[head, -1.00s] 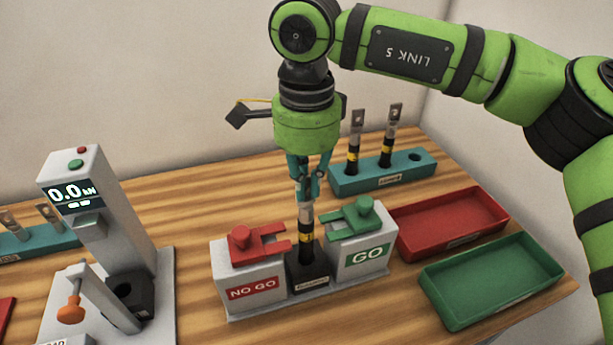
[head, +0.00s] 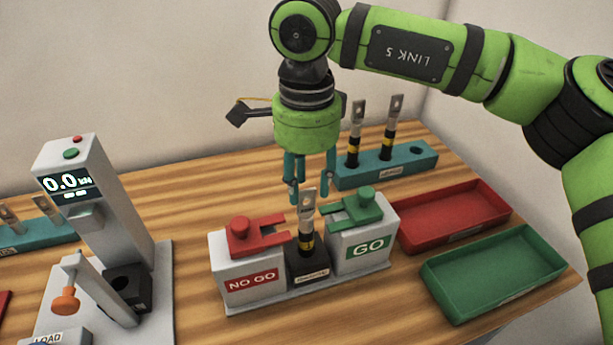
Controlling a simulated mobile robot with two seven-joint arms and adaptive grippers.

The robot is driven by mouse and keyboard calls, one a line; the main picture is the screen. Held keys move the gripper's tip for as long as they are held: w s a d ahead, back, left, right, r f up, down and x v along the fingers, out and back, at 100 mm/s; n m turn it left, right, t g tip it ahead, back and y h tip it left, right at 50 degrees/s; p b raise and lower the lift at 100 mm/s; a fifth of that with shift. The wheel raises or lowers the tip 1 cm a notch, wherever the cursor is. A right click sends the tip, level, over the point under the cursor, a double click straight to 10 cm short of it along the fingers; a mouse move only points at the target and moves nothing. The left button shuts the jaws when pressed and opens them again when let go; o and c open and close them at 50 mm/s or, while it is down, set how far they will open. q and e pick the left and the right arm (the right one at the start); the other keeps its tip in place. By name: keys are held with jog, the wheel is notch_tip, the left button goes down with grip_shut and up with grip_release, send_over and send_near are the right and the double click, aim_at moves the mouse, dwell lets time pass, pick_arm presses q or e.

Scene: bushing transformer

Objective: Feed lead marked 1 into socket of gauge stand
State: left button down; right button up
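A lead (head: 307,222) with a metal lug on top and a black and yellow sleeve stands upright in the black socket block (head: 308,266) of the gauge stand (head: 300,292). No number can be read on it. The socket lies between the NO GO block (head: 252,281) with its red fork and the GO block (head: 362,249) with its green fork. My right gripper (head: 309,186) is open, its fingers pointing down on both sides of the lug, seemingly clear of it. My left gripper is not in view.
A teal rack (head: 386,164) behind holds two leads (head: 354,145) and has one empty hole at right. A red tray (head: 455,216) and a green tray (head: 493,273) lie at right. A tester (head: 95,205) reading 0.0 stands at left, with another teal rack (head: 45,235) beyond it.

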notch_tip(320, 180, up, 12)
dwell(0.6)
